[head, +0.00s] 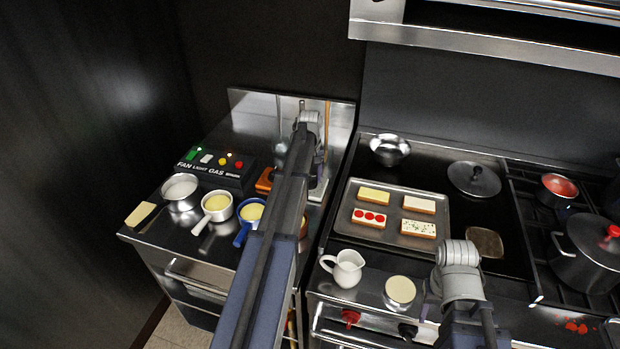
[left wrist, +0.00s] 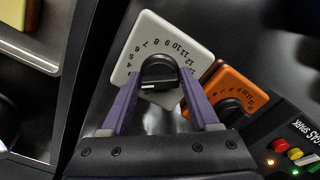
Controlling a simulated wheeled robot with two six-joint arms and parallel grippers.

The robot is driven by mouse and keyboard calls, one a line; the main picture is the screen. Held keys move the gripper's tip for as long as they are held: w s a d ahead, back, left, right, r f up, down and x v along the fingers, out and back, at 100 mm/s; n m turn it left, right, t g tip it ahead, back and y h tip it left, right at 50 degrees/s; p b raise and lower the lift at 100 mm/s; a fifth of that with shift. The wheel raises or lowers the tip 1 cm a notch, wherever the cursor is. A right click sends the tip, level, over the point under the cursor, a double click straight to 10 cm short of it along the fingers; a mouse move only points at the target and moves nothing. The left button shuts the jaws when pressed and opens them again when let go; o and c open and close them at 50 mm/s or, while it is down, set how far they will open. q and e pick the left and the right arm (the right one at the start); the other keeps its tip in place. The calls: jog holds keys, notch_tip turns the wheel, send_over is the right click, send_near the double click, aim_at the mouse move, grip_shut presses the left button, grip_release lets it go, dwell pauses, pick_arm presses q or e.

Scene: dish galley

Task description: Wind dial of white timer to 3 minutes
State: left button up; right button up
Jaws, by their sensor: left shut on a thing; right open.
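The white timer (left wrist: 137,37) fills the middle of the left wrist view, with a ring of black numbers around a black dial (left wrist: 158,70). A white mark shows on the dial's bar; I cannot read the setting surely. My left gripper (left wrist: 160,82) is shut on the dial, with a purple finger on either side. In the head view, my left arm partly hides the white timer (head: 317,190) and reaches down over it with the left gripper (head: 318,165). My right gripper (head: 458,262) is over the front of the stove counter, open and empty; its fingers are mostly hidden.
An orange timer (left wrist: 236,88) stands close beside the white one. A switch box (head: 215,167) with lit buttons is to its left. Pans (head: 217,206) of yellow food stand in front. A tray (head: 440,210) of slices and a white jug (head: 345,268) are at right.

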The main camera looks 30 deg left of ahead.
aim_at(310, 177)
dwell(0.4)
pick_arm(q)
jog(key=o, duration=1.4)
jog(key=shift+c, duration=0.2)
jog(key=shift+r, duration=0.15)
notch_tip(310, 177, up, 8)
jog(key=p, duration=0.8)
jog(key=shift+f, duration=0.2)
